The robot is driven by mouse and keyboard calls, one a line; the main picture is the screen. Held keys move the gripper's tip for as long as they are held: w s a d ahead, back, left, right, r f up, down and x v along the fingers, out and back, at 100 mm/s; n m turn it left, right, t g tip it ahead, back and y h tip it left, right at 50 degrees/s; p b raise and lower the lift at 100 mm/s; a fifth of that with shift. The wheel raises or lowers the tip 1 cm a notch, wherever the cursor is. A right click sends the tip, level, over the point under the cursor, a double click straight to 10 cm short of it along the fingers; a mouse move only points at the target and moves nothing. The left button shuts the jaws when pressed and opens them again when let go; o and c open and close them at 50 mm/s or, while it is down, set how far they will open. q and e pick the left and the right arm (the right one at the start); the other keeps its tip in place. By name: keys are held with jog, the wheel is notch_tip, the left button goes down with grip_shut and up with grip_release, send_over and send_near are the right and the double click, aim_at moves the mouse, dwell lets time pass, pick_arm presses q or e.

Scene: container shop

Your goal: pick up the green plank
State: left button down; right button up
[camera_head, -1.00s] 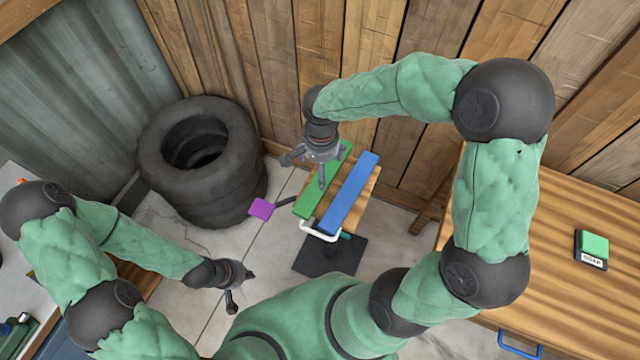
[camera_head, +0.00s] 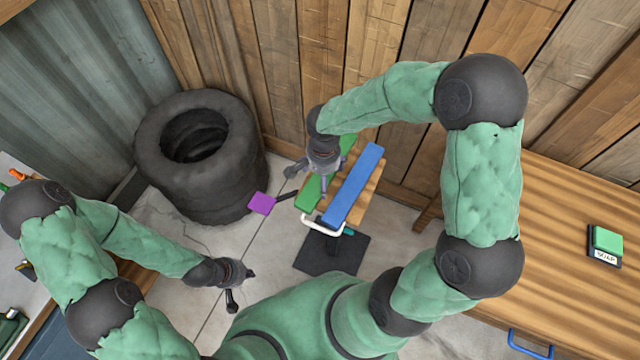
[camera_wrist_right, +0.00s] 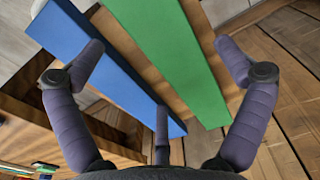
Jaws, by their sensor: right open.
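The green plank (camera_head: 308,194) lies next to the blue plank (camera_head: 353,185) on a small wooden stand. My right gripper (camera_head: 312,184) is over the green plank and hides its middle in the head view. In the right wrist view the green plank (camera_wrist_right: 178,55) runs between the spread fingers of my right gripper (camera_wrist_right: 165,65), with the blue plank (camera_wrist_right: 100,60) by one finger. The right gripper is open, and I cannot tell whether it touches a plank. My left gripper (camera_head: 238,287) hangs over the floor at the lower left, away from the planks; its fingers look apart.
A stack of black tyres (camera_head: 185,195) stands left of the stand, against the wooden wall (camera_head: 310,60). A purple item (camera_head: 262,203) is beside the stand. A wooden table (camera_head: 565,185) with a soap box (camera_head: 605,243) is at the right. A black pad (camera_head: 318,262) lies below.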

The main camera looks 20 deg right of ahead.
notch_tip(320, 180, down, 3)
jog(key=shift+s+f+b, duration=0.1)
jog(key=shift+b, duration=0.3)
jog(key=c, duration=1.3)
